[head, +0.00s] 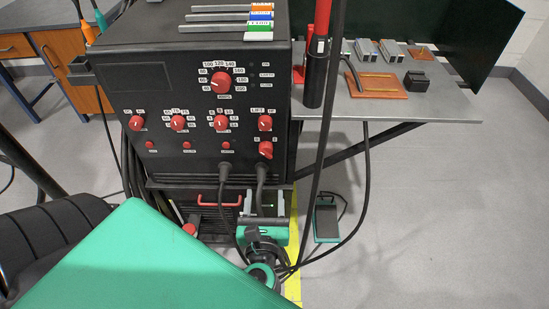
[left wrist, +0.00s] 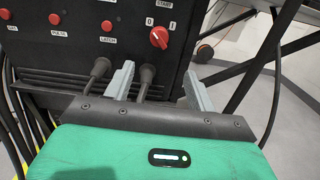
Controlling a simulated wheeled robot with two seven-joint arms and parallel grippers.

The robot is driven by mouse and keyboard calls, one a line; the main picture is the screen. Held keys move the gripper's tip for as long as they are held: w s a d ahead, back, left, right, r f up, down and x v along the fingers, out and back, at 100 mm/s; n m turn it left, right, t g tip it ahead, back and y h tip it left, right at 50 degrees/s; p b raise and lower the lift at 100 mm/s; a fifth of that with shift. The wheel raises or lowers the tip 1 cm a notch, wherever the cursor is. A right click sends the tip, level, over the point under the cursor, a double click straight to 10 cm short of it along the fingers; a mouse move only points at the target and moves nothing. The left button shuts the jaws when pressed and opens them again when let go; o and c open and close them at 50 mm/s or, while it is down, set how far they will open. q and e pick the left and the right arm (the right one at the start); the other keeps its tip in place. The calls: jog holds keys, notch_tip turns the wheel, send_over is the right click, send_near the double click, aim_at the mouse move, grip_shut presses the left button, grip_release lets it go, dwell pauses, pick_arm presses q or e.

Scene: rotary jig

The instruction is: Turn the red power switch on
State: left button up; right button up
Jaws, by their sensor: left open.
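The red power switch (head: 265,149) is the lowest right knob on the front of the black machine (head: 165,95). In the left wrist view the switch (left wrist: 159,37) lies between the marks 0 and I; its handle is tilted, and I cannot surely tell which mark it points to. My left gripper (head: 265,205) is below the switch, near the machine's lower front. Its two grey fingers (left wrist: 160,88) are apart and do not touch the switch. A black cable plug (left wrist: 147,77) shows between them. My right gripper is not in view.
Two thick black cables (head: 261,178) leave the machine's front just below the switch. Other red knobs (head: 221,123) and small red buttons (head: 226,145) sit nearby. A grey table (head: 370,105) stands to the right. A foot pedal (head: 326,219) lies on the floor.

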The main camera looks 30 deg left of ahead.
aim_at(266, 156)
pick_arm(q)
jog(key=p+x, duration=0.2)
jog(key=x, duration=1.1)
jog(key=shift+w+a+r, duration=0.15)
jog(key=shift+w+a, duration=0.1)
jog(key=shift+a, duration=0.05)
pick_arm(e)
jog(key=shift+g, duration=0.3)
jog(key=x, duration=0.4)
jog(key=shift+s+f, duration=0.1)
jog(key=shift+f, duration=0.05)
pick_arm(q)
jog(key=shift+c, duration=0.3)
jog(key=c, duration=0.9)
